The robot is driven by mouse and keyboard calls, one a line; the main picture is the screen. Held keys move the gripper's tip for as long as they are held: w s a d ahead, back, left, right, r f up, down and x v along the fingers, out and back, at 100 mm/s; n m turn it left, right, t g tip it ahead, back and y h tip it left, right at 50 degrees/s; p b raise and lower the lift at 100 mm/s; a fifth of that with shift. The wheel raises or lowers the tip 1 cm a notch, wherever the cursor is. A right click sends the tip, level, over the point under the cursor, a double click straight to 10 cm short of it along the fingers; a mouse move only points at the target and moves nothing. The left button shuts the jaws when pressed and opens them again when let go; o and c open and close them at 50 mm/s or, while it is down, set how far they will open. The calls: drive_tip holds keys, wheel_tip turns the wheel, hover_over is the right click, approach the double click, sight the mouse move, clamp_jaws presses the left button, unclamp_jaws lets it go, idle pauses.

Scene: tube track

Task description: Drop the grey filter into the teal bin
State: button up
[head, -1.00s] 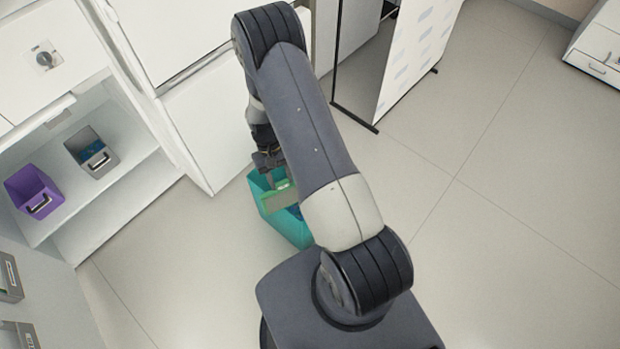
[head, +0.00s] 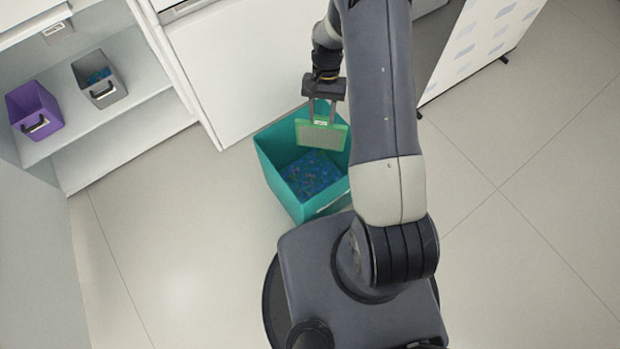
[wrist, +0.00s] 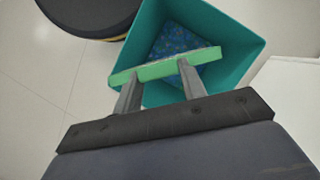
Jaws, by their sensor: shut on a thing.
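The filter (head: 321,135) is a flat panel with a grey mesh face and a green frame. My gripper (head: 321,115) is shut on its upper edge, and it hangs below the fingers, tilted. In the wrist view the filter (wrist: 165,68) shows edge-on as a green bar across both fingers. The teal bin (head: 279,172) stands on the floor, open at the top, with blue speckled material at the bottom. The filter appears over the bin's opening, toward its far right side. In the wrist view the bin (wrist: 232,40) lies beyond the filter.
A purple bin (head: 36,108) and a grey bin (head: 99,80) stand on a white shelf at the left. White cabinets (head: 225,70) rise behind the teal bin. A white panel stand (head: 485,40) is at the upper right. Floor on the right is clear.

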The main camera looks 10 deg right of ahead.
drive_tip(key=f+m+b, duration=0.1)
drive_tip(key=b, duration=0.2)
drive_tip(key=w+f+m+b, duration=0.1)
drive_tip(key=f+b, duration=0.1)
drive_tip(key=b, duration=0.1)
drive_tip(key=shift+w+d+f+y, duration=0.1)
drive_tip(key=shift+f+y, duration=0.1)
drive_tip(key=shift+y, duration=0.2)
drive_tip(key=b, duration=0.3)
drive_tip(key=shift+w+f+m+t, duration=0.2)
drive_tip(key=shift+m+t, duration=0.1)
drive_tip(key=shift+m, duration=0.1)
wheel_tip(320, 180, down, 6)
drive_tip(key=b, duration=0.5)
drive_tip(key=o, duration=1.1)
drive_tip(key=p+v, duration=0.3)
drive_tip(key=v, duration=0.8)
drive_tip(key=shift+d, duration=0.2)
